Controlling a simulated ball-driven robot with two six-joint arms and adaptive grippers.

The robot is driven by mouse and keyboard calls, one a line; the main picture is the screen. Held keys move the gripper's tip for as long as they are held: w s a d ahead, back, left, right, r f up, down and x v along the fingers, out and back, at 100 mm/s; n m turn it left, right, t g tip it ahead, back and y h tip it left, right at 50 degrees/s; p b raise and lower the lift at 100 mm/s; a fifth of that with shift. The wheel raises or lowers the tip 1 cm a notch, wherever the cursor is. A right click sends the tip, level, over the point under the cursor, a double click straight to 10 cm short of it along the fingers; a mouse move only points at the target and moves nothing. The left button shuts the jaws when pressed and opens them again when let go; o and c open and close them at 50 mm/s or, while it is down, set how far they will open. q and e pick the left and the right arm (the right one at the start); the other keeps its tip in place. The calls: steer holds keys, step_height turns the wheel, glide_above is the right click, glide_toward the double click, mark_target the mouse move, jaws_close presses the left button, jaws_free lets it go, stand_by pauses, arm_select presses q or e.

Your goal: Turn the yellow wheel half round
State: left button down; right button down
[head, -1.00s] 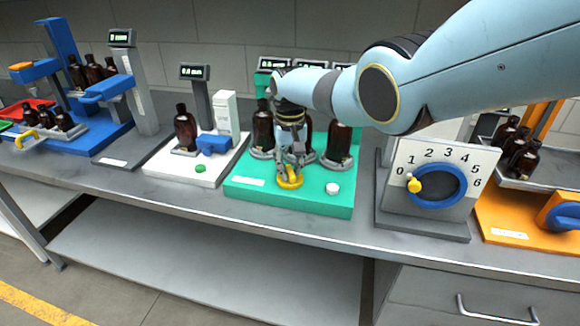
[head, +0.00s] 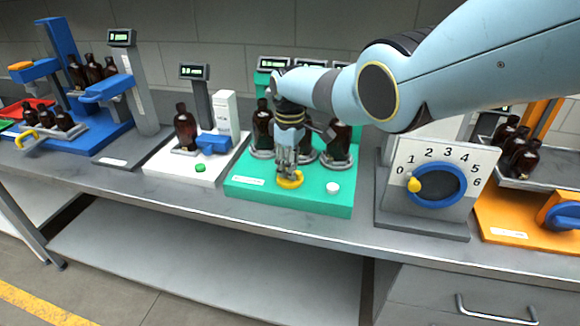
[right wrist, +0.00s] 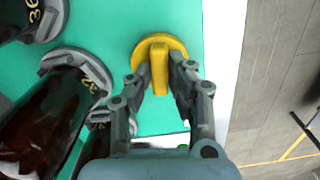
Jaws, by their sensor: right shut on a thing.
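The yellow wheel (head: 291,181) lies flat on the front of the green base (head: 245,186), left of a white button. In the right wrist view it is a yellow disc (right wrist: 148,46) with a raised bar across it. My right gripper (head: 288,170) points straight down over the wheel. In the right wrist view its fingers (right wrist: 161,78) stand on either side of the bar, closed on it. The fingers hide part of the wheel in the head view. My left gripper is not in view.
Amber bottles (head: 338,143) stand in grey ring holders on the green base, close behind my gripper. A white button (head: 333,188) sits to the right. A dial panel (head: 437,175) with a blue ring and yellow knob stands further right. A white scale (head: 180,167) is at left.

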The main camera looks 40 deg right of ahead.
steer(key=shift+w+n, duration=0.1)
steer(key=shift+n, duration=0.9)
steer(key=shift+r, duration=0.1)
steer(key=c, duration=1.2)
jaws_free()
steer(key=shift+c, duration=0.2)
step_height(320, 180, up, 12)
